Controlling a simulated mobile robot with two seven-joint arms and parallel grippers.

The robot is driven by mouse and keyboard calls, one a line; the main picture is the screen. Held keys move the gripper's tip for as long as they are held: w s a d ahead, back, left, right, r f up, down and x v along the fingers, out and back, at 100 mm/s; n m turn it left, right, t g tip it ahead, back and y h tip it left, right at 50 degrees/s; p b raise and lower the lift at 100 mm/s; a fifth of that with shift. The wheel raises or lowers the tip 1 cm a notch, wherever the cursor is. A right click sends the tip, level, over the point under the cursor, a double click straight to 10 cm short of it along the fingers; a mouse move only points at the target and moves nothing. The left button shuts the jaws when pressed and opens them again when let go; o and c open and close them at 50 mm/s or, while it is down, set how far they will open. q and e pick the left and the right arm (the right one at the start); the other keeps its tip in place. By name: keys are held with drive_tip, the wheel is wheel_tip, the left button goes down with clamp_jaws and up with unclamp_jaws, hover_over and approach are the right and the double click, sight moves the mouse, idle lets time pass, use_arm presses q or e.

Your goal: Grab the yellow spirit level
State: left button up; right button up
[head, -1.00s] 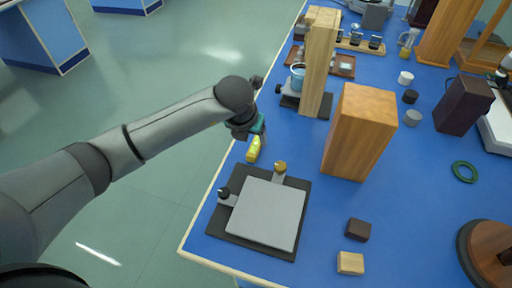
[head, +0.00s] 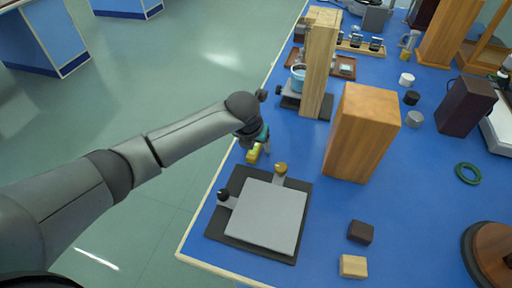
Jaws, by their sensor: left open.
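The yellow spirit level (head: 253,154) lies on the blue bench top (head: 300,150) near its left edge, just behind the grey levelling plate. My left gripper (head: 259,146) is right above it, pointing down, with the fingers low around or beside its upper end. The gripper is open; its fingertips are small and partly hidden, so I cannot tell whether they touch the level. The gripper covers part of the level. My right gripper is not in view.
The grey plate (head: 258,214) with two knobs stands in front of the level. A tall wooden block (head: 361,132) stands to the right, and a wooden post (head: 319,70) behind. Dark and light small blocks lie at front right. Bare blue surface lies between.

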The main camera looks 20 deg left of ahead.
use_arm(q)
drive_tip(key=shift+f, duration=0.25)
clamp_jaws()
idle(0.5)
